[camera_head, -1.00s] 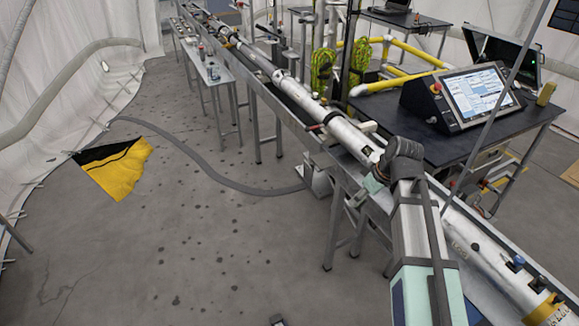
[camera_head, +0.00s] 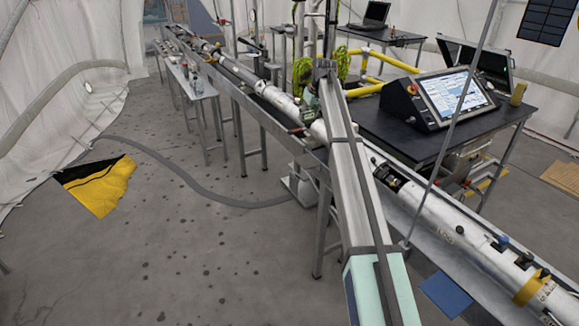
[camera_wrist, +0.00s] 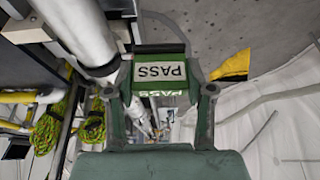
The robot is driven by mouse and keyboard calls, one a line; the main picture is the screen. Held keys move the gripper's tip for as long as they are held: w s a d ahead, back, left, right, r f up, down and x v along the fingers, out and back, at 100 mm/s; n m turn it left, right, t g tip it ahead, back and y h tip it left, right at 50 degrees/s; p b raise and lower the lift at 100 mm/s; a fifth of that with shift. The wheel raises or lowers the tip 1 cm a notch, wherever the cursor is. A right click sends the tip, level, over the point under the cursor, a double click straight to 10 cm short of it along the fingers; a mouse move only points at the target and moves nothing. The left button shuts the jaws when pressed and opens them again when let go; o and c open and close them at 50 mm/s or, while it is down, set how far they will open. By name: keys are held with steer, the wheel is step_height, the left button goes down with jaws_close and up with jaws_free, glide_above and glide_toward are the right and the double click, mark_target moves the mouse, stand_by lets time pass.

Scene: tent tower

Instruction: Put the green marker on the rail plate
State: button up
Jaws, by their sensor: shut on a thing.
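The green marker (camera_wrist: 160,68) is a small green piece with a white label reading PASS, held in my gripper (camera_wrist: 162,90) in the wrist view. The fingers close on its two sides. In the head view my gripper (camera_head: 311,102) is over the long rail, far out beyond the arm, and the marker cannot be made out clearly there. The long grey rail (camera_head: 405,212) carries a white tube. Which part is the rail plate I cannot tell.
A white tube (camera_head: 450,222) lies along the rail. A black table with a touch-screen console (camera_head: 455,95) stands to the right. A blue flat sheet (camera_head: 446,296) lies near the rail at the lower right. A yellow and black sheet (camera_head: 100,185) lies on otherwise open floor at left.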

mark_target(305, 159)
steer(key=shift+w+d, duration=0.15)
steer(key=shift+w, duration=0.35)
steer(key=shift+f, duration=0.25)
step_height(305, 159, down, 19)
steer(key=p, duration=0.6)
steer(key=shift+f, duration=0.2)
steer(key=o, duration=1.2)
